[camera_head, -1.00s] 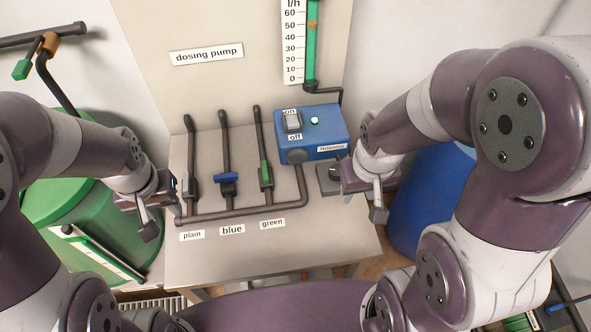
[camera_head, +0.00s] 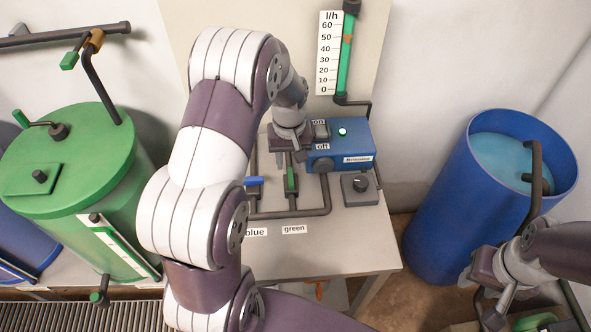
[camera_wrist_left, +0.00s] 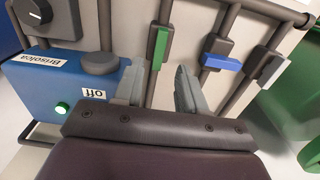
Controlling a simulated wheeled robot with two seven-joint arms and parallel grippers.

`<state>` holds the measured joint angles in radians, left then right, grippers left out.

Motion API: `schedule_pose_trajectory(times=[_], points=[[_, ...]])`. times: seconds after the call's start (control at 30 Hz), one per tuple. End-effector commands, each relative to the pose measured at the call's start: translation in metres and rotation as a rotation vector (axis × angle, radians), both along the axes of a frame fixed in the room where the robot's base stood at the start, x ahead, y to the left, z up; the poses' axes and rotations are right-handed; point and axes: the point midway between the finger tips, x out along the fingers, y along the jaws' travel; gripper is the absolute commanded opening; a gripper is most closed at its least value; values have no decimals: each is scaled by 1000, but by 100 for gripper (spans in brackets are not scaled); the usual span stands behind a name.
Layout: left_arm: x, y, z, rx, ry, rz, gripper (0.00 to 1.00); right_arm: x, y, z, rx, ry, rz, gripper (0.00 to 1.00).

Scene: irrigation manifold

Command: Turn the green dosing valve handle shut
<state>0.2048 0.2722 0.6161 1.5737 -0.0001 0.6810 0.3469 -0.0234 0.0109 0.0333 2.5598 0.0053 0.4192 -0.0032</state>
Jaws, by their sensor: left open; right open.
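The green dosing valve handle (camera_head: 291,180) sits on its grey pipe above the "green" label (camera_head: 294,229), lying in line with the pipe. In the left wrist view the green handle (camera_wrist_left: 161,47) appears between and just beyond the fingertips of my left gripper (camera_wrist_left: 158,82), which is open and empty. In the head view my left gripper (camera_head: 290,157) is just above the handle, pointing down. I cannot tell whether a finger touches the pipe. My right gripper (camera_head: 485,298) is open and empty at the lower right, far from the valves.
The blue handle (camera_head: 254,181) lies across its pipe beside the green one. The plain handle (camera_wrist_left: 270,68) shows in the left wrist view; my arm hides it in the head view. The blue pump box (camera_head: 350,150) stands close right of the green valve. A blue barrel (camera_head: 440,210) stands right.

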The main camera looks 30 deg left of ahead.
Motion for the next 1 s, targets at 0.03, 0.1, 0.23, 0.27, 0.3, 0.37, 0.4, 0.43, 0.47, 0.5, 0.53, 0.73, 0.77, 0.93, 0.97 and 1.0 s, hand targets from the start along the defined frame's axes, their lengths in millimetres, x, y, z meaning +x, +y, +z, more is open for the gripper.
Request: schedule_pose_trajectory(times=[0.03, 0.1, 0.23, 0.27, 0.3, 0.37, 0.4, 0.43, 0.47, 0.5, 0.53, 0.73, 0.77, 0.93, 0.97, 1.0], points=[[-2, 0, -10, -1, 5, -1, 40, 0, 0, 5, 0, 0, 0, 43], [-1, -1, -25, -1, 5, -1, 40, 0, 0, 8, 0, 0, 0, 43], [-1, 0, -46, 0, 2, -1, 40, 0, 0, 11, 0, 0, 0, 43], [-1, 0, -49, 0, 2, -1, 40, 0, 0, 11, 0, 0, 0, 43], [0, 0, -52, 0, 0, -1, 40, 0, 0, 11, 0, 0, 0, 43], [0, 0, -55, 0, -1, -1, 40, 0, 0, 11, 0, 0, 0, 43], [0, 0, -56, 0, -2, -1, 40, 0, 0, 11, 0, 0, 0, 43], [0, 0, -56, 0, -2, -1, 40, 0, 0, 11, 0, 0, 0, 43], [0, 0, -57, 0, -2, -1, 40, 0, 0, 11, 0, 0, 0, 43], [0, 0, -57, 0, -2, -1, 40, 0, 0, 11, 0, 0, 0, 43], [0, 0, -56, 0, -2, -1, 40, 0, 0, 11, 0, 0, 0, 43], [0, 0, -56, 0, -2, -2, 0, 0, 0, 11, 0, 0, 0, 43], [0, 0, -56, 0, -2, -2, 0, 0, 0, 11, 0, 0, 0, 43], [0, 0, -56, 0, -2, 1, 0, 0, 0, 11, 0, 0, 0, 43], [0, 0, -56, 0, -2, 3, 0, 0, 0, 11, 0, 0, 0, 43], [0, 0, -56, 0, -1, 8, 0, 0, 0, 11, 0, 0, 0, 43]])
